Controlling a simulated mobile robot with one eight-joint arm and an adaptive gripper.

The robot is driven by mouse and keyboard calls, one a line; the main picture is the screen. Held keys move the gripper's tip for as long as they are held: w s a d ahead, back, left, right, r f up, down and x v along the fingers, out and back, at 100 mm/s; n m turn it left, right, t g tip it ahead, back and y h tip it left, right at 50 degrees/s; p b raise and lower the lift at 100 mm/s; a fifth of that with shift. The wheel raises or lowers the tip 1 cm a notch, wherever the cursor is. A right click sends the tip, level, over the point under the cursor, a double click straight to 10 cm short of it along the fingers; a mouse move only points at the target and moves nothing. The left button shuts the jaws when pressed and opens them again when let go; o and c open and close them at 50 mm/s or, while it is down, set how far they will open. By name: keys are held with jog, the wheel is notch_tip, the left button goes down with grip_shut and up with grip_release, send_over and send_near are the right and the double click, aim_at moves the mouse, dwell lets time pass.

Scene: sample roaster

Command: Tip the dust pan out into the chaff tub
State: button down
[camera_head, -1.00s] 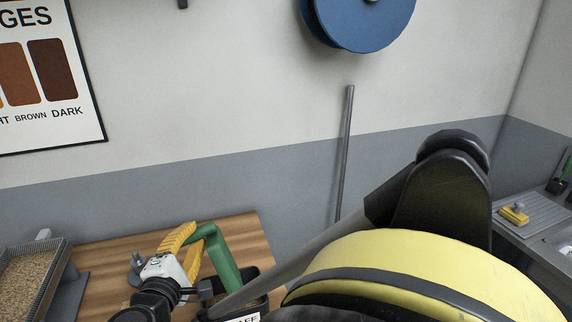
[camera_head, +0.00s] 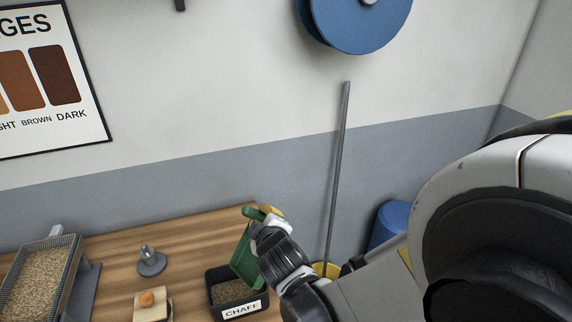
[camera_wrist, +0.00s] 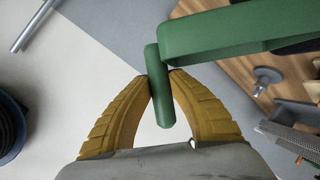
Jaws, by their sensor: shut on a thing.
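The green dust pan (camera_head: 246,258) hangs steeply tilted at the chaff tub, its lower end by the tub's back right rim. Whether it touches the tub I cannot tell. The black chaff tub (camera_head: 216,302) has a white CHAFF label and holds brown bits. My gripper (camera_wrist: 160,82) is shut on the pan's green handle, with a yellow finger on each side in the wrist view. In the head view my gripper (camera_head: 268,212) is above and right of the tub, partly hidden by my wrist. The pan's inside is mostly hidden.
On the wooden bench (camera_head: 190,250) stand a grey tamper-like piece (camera_head: 151,261), a wooden block with an orange knob (camera_head: 150,303), and a mesh tray of beans (camera_head: 40,280). A grey pole (camera_head: 338,170) leans at the wall. A blue bin (camera_head: 390,222) stands right.

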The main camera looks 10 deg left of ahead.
jog(key=w+d+f+m, duration=0.1)
jog(key=w+d+f+m+g+y, duration=0.1)
jog(key=d, duration=0.1)
jog(key=shift+w+d+f+b, duration=0.1)
jog(key=shift+w+f+b, duration=0.1)
jog(key=shift+b, duration=0.1)
notch_tip(320, 180, down, 8)
jog(key=w+d+m+g+y+b, duration=0.1)
jog(key=w+d+m+y+b, duration=0.1)
jog(key=b, duration=0.7)
jog(key=shift+d+m+g+y+b, duration=0.3)
jog(key=shift+d+m+y, duration=0.25)
jog(key=shift+m, duration=0.35)
jog(key=shift+a, duration=0.1)
